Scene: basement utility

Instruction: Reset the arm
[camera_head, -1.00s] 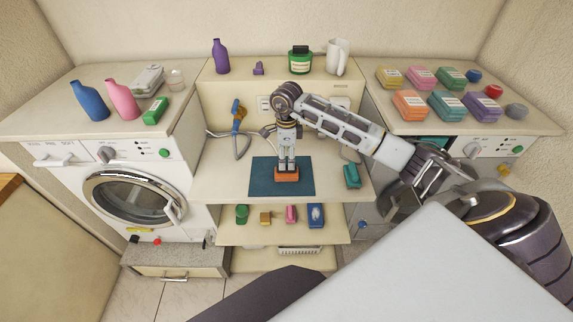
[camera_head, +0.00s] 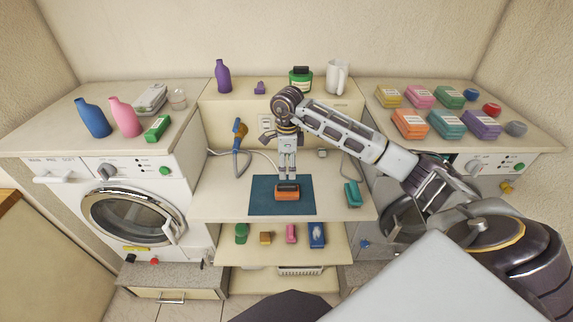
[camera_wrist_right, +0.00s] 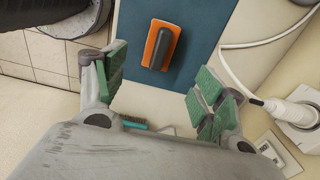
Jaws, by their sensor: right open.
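My right arm reaches in from the right over the middle shelf, and its gripper (camera_head: 287,178) points down. In the right wrist view the same gripper (camera_wrist_right: 160,95) has its green-padded fingers spread wide with nothing between them. An orange brush-like block with a dark top (camera_head: 287,193) lies on a dark teal mat (camera_head: 262,207), just below the fingertips in the head view. In the right wrist view the block (camera_wrist_right: 158,47) lies beyond the fingers, apart from them, on the mat (camera_wrist_right: 205,20). My left gripper is not in view.
A teal brush (camera_head: 353,194) lies right of the mat. A blue-and-orange tool with a grey hose (camera_head: 239,140) hangs at the back left. Washing machines (camera_head: 130,200) flank the shelf. Bottles and boxes stand on the counters. The shelf left of the mat is clear.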

